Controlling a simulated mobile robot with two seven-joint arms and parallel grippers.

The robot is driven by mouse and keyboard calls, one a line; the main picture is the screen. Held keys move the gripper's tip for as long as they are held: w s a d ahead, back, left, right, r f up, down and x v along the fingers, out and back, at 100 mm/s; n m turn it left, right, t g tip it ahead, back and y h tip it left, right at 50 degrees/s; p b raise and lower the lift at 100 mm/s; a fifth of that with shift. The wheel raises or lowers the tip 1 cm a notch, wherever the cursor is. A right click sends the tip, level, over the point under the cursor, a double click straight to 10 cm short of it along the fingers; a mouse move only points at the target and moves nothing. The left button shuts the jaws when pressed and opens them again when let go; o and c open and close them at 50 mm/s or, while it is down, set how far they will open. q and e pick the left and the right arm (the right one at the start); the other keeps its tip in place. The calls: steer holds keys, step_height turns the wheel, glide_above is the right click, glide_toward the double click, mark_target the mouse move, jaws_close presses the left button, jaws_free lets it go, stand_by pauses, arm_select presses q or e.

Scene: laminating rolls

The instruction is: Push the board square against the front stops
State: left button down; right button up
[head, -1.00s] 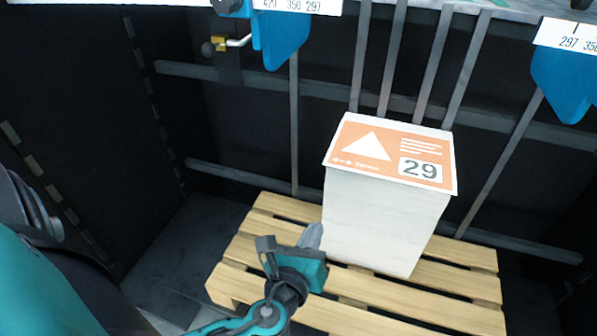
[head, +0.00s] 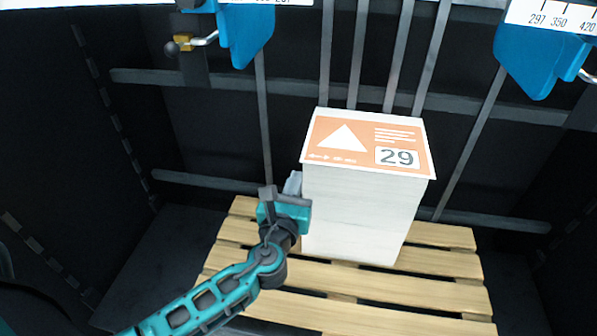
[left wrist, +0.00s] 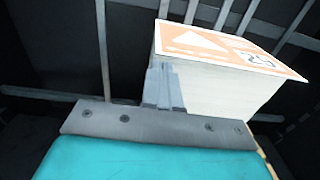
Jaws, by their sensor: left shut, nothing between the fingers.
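A tall white sheet stack (head: 352,215), topped by an orange and white sheet marked 29 (head: 365,143), stands on a slatted wooden board (head: 380,310) like a pallet. Behind it rise several grey upright bars (head: 360,60), which look like the stops. The stack's back face is hidden. My left gripper (head: 293,184) is shut and empty, fingertips at the stack's left side. In the left wrist view its shut fingers (left wrist: 163,85) overlap the left edge of the stack (left wrist: 215,92); I cannot tell whether they touch. My right gripper is not in view.
Blue guides (head: 243,35) and (head: 545,50) hang at the top left and top right below white number scales. Grey crossbars (head: 190,79) run along the back. Dark walls close the left. Dark floor (head: 165,245) left of the pallet is clear.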

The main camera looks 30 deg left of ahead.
arm_select(q)
steer(key=shift+x, duration=1.85)
steer(key=shift+x, duration=1.15)
